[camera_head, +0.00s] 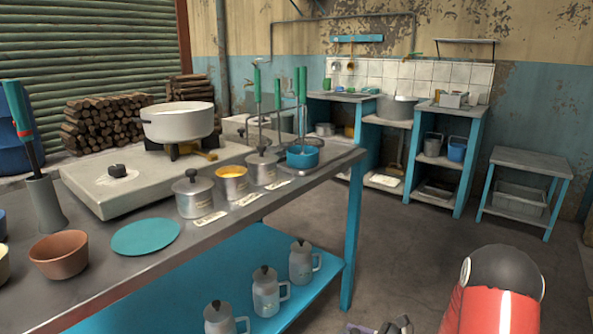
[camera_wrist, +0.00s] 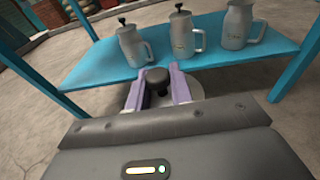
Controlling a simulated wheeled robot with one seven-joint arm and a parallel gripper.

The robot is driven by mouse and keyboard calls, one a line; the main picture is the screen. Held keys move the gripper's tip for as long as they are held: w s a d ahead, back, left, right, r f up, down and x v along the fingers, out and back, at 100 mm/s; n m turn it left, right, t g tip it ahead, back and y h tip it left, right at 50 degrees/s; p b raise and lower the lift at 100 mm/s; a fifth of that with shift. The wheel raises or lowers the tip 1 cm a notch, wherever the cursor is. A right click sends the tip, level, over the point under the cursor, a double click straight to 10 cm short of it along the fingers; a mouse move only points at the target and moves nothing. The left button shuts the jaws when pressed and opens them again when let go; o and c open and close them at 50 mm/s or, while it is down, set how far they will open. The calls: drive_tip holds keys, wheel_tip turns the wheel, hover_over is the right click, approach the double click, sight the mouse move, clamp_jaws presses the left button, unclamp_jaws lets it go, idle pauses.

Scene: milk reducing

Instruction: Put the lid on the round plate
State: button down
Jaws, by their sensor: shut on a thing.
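The round plate (camera_head: 146,236) is a flat teal disc on the grey counter, bare on top, in front of the stove slab in the head view. My gripper (camera_wrist: 158,92) is shut on the black knob of a grey round lid (camera_wrist: 193,88) in the wrist view. The lid's disc shows beside and below the fingers and is partly hidden by them. My gripper is away from the counter; only its tip shows at the bottom edge of the head view (camera_head: 382,326). It is well to the right of the plate, with the lid apart from it.
A brown bowl (camera_head: 58,256) stands left of the plate. Lidded pots (camera_head: 194,195) and an open pot with yellow contents (camera_head: 231,185) stand to its right. Several metal jugs (camera_head: 266,292) stand on the blue lower shelf (camera_head: 172,296). Open floor lies right of the counter.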

drive_tip(key=f, duration=0.2)
drive_tip(key=d+f, duration=0.1)
drive_tip(key=shift+s, duration=0.25)
drive_tip(key=shift+w+a+r+m+t, duration=0.1)
drive_tip(key=shift+a+r+m+t, duration=0.15)
drive_tip(key=shift+m+t, duration=0.25)
drive_tip(key=m+t+h, duration=0.2)
drive_tip(key=shift+w+a+t+h, duration=0.1)
drive_tip(key=shift+w+t+h, duration=0.05)
drive_tip(key=shift+t+h, duration=0.15)
drive_tip(key=shift+s+d+f+m+t+h, duration=0.1)
drive_tip(key=shift+m+t+h, duration=0.25)
drive_tip(key=shift+m+h, duration=0.2)
drive_tip(key=shift+s+d+f+m+t+h, duration=0.1)
drive_tip(key=shift+m+t+h, duration=0.3)
drive_tip(key=shift+h, duration=0.25)
drive_tip(key=shift+s, duration=0.1)
